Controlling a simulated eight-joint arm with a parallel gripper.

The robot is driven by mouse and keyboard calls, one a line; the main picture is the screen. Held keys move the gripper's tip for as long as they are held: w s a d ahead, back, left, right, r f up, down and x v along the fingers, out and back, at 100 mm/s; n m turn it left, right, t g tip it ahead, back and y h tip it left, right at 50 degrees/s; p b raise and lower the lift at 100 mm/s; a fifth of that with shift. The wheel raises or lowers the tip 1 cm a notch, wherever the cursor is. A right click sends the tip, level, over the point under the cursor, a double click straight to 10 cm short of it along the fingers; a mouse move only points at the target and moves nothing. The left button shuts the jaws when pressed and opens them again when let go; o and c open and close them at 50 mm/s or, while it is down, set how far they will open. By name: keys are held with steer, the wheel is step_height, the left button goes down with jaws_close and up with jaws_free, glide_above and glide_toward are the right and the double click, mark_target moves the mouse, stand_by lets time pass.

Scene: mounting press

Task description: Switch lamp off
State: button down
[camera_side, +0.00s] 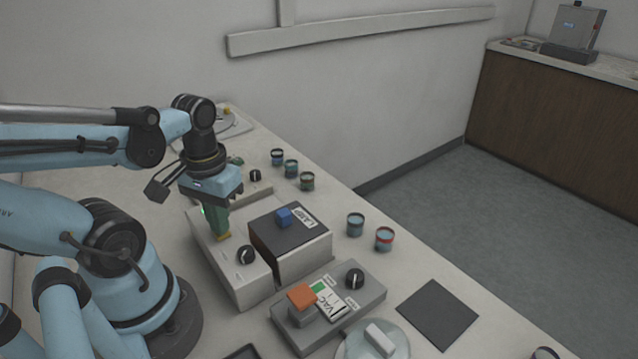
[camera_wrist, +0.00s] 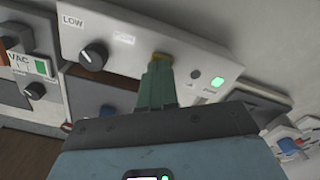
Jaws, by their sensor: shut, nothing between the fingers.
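The lamp box (camera_side: 290,248) has a dark top, a blue switch (camera_side: 283,216) and a label reading LAMP. It stands near the middle of the bench in the side view. My gripper (camera_side: 222,237) points down over the pale control panel (camera_side: 242,280), left of the lamp box and apart from the blue switch. In the wrist view, my gripper (camera_wrist: 162,58) is at the panel face, between a black knob (camera_wrist: 94,56) and a lit green light (camera_wrist: 217,82). I cannot tell whether the tips touch the panel.
A grey VAC unit (camera_side: 345,305) with an orange knob (camera_side: 302,297) and a black dial stands in front of the lamp box. Small jars (camera_side: 355,224) stand along the bench's right side. A dark square mat (camera_side: 437,314) lies at the front right.

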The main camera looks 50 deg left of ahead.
steer(key=shift+r, duration=1.1)
steer(key=shift+r, duration=2.5)
steer(key=w+m+t, duration=0.1)
steer(key=w, duration=0.1)
steer(key=w+d+f+m+t, duration=0.1)
steer(key=w, duration=0.1)
steer(key=w+d+t, duration=0.1)
steer(key=w, duration=0.1)
steer(key=shift+w+f+m+y, duration=0.2)
steer(key=shift+m+y, duration=0.1)
steer(key=shift+m, duration=0.1)
steer(key=w+d+m+t, duration=0.1)
steer(key=w, duration=0.1)
steer(key=w+d+m+t, duration=0.1)
steer(key=w+d, duration=0.1)
steer(key=w+d+m+t, duration=0.1)
steer(key=w+t, duration=0.1)
steer(key=shift+w+d+r, duration=0.2)
steer(key=shift+d+r, duration=0.05)
steer(key=shift+d, duration=0.05)
